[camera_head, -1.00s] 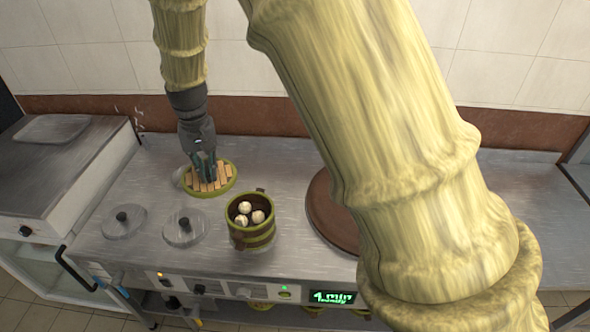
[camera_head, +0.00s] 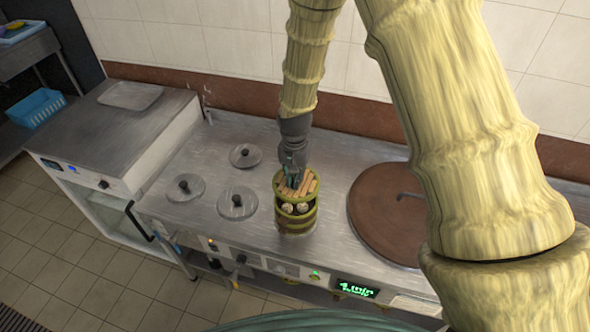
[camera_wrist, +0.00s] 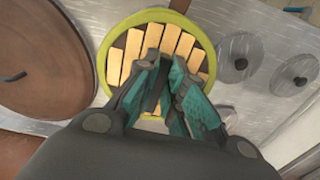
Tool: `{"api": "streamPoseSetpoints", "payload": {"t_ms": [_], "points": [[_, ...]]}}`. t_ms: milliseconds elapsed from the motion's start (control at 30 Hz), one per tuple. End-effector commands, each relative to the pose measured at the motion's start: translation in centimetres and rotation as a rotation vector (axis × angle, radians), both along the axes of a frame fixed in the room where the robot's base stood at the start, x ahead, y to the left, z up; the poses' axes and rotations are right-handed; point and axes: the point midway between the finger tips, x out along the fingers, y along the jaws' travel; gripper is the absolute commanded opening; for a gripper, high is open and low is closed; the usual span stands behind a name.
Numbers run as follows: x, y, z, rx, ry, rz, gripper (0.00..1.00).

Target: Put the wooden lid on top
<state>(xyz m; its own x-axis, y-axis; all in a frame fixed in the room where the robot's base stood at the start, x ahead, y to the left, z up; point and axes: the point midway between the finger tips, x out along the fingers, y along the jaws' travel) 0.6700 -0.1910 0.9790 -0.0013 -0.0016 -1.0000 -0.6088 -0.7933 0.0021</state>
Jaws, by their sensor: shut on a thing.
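The wooden lid (camera_head: 302,187), slatted with a yellow-green rim, is held by my gripper (camera_head: 292,180), which is shut on it. The lid is above the steamer pot (camera_head: 295,222), a green-banded wooden container with pale round buns (camera_head: 296,208) inside. A gap shows between lid and pot at the front, with buns visible through it; whether they touch at the back I cannot tell. In the wrist view, the lid (camera_wrist: 135,45) fills the space beyond my gripper (camera_wrist: 165,75) and hides the pot.
Several round metal lids with black knobs (camera_head: 237,203) lie left of the pot on the steel counter. A large brown round cover (camera_head: 385,225) is to the right. A steel box unit (camera_head: 115,125) stands at the left. Controls and a green display (camera_head: 357,288) line the counter's front.

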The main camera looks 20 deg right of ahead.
Motion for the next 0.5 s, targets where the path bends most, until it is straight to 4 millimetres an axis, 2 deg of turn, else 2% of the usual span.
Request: {"api": "streamPoseSetpoints", "payload": {"t_ms": [267,500], "points": [[-0.2,0.0,-0.8,0.002,0.0,-0.017,0.0],[-0.2,0.0,-2.3,0.002,0.0,-0.017,0.0]]}}
